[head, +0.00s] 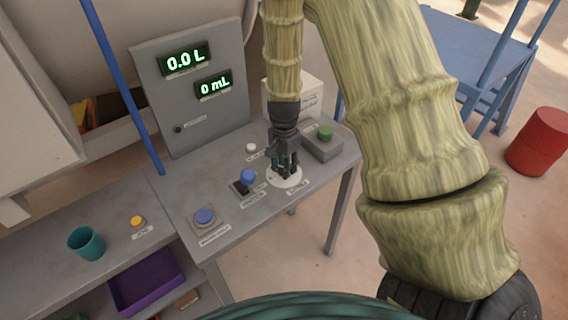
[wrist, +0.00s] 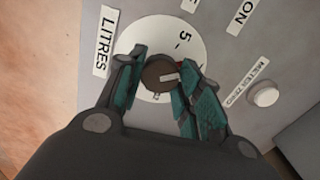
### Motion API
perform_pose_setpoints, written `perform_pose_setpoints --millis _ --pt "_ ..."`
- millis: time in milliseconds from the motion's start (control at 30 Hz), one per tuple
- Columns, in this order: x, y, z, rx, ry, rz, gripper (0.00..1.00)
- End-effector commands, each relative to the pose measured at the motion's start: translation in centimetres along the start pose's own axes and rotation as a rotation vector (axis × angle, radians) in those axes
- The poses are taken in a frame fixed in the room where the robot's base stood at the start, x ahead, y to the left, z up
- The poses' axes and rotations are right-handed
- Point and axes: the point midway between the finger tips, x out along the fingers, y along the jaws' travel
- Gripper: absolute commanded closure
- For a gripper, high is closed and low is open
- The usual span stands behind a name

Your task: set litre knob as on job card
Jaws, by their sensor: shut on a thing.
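A label reading LITRES (wrist: 104,42) is beside the dial. In the wrist view my gripper (wrist: 160,82) has its teal-padded fingers on either side of the knob, shut on it. In the head view my gripper (head: 285,170) points down over the white dial (head: 287,180) and hides the knob. The display panel (head: 150,90) reads 0.0 L (head: 185,60) and 0 mL (head: 214,85). No job card is readable in these views.
On the bench are a blue knob (head: 248,176), a blue button (head: 205,216), a white button (head: 251,147) and a grey box with a green button (head: 325,132). A teal cup (head: 86,243) and yellow button (head: 137,221) are at left. A red drum (head: 541,140) stands right.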

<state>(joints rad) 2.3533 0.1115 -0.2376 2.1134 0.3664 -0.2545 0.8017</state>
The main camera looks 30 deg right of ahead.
Motion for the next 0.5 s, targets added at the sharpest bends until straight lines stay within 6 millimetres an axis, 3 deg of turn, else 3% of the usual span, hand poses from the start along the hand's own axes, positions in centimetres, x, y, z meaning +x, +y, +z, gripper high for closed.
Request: perform_pose_setpoints --millis 500 --pt "-0.11 0.00 0.00 -0.447 -0.001 -0.001 0.89"
